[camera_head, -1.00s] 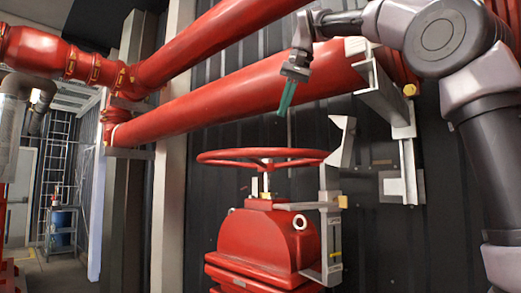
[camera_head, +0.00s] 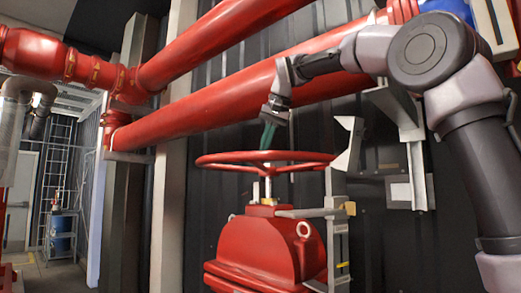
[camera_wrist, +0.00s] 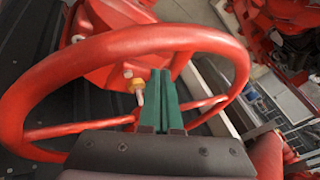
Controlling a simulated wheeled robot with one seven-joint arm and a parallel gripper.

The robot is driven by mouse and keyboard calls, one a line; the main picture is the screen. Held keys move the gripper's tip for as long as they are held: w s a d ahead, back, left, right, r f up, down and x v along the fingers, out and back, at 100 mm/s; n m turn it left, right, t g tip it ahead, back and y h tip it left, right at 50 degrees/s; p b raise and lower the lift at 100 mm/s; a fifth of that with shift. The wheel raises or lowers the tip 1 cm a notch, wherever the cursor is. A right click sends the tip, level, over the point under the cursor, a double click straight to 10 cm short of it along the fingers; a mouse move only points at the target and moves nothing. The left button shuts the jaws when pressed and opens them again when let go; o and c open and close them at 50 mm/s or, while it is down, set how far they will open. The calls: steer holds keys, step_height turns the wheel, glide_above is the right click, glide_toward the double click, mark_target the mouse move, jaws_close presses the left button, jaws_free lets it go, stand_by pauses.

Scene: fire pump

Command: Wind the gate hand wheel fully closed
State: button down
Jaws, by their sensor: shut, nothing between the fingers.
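The red hand wheel (camera_head: 215,160) lies level on its stem above the red gate valve body (camera_head: 268,247) in the head view. In the wrist view its rim (camera_wrist: 130,40) and spokes fill much of the picture. My gripper (camera_head: 267,143) points down just above the wheel, near the far side of the rim in the head view. Its green fingers are shut together with nothing between them, and they also show in the wrist view (camera_wrist: 159,90), over the wheel's opening. I cannot tell whether the fingertips touch the wheel.
Thick red pipes (camera_head: 205,105) run behind and above the valve. A grey metal bracket (camera_head: 347,145) stands close at the wheel's right side. A dark ribbed wall (camera_head: 380,240) is behind. Floor space shows at far left.

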steer(key=shift+w+a+f, duration=0.15)
steer(key=shift+a+f, duration=0.1)
steer(key=shift+a, duration=0.3)
steer(key=shift+a, duration=0.15)
